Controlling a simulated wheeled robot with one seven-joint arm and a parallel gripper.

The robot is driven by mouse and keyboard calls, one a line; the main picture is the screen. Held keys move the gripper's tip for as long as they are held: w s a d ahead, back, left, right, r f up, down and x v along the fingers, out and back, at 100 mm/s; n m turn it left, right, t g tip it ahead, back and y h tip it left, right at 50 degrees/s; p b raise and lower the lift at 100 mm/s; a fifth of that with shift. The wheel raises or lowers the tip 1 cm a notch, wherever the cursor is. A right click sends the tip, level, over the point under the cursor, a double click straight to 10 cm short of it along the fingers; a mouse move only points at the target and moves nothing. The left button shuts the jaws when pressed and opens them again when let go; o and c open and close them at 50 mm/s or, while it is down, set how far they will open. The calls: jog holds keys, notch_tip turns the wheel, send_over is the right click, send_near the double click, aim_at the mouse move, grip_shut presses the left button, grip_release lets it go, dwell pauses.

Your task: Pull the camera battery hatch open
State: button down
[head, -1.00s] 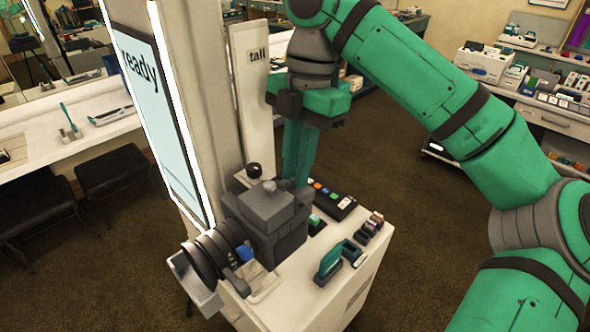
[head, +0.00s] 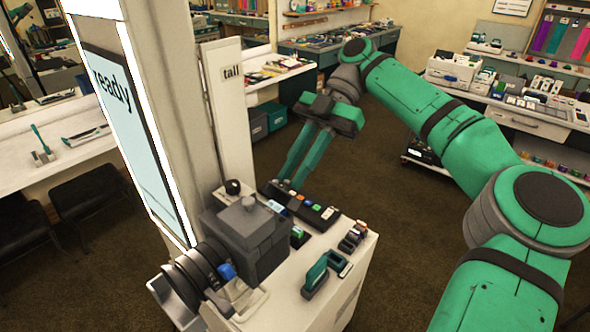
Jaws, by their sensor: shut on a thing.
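The dark grey camera (head: 252,234) stands on the white stand, its round lens (head: 190,276) pointing to the lower left. My green gripper (head: 288,183) is behind the camera, with its long fingers slanting down to the left. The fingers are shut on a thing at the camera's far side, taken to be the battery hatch. The hatch itself is too hidden to make out, so how far it stands open cannot be told.
A dark box with coloured buttons (head: 312,208) lies beside the fingertips. A green-handled item (head: 316,275) and small blocks (head: 351,238) stand on the right of the white stand (head: 335,300). A lit "ready" panel (head: 125,125) and a "tall" board (head: 228,110) rise at left.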

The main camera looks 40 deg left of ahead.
jog(key=shift+w+f, duration=0.15)
jog(key=shift+f, duration=0.1)
dwell(0.3)
jog(key=c, duration=1.7)
grip_release()
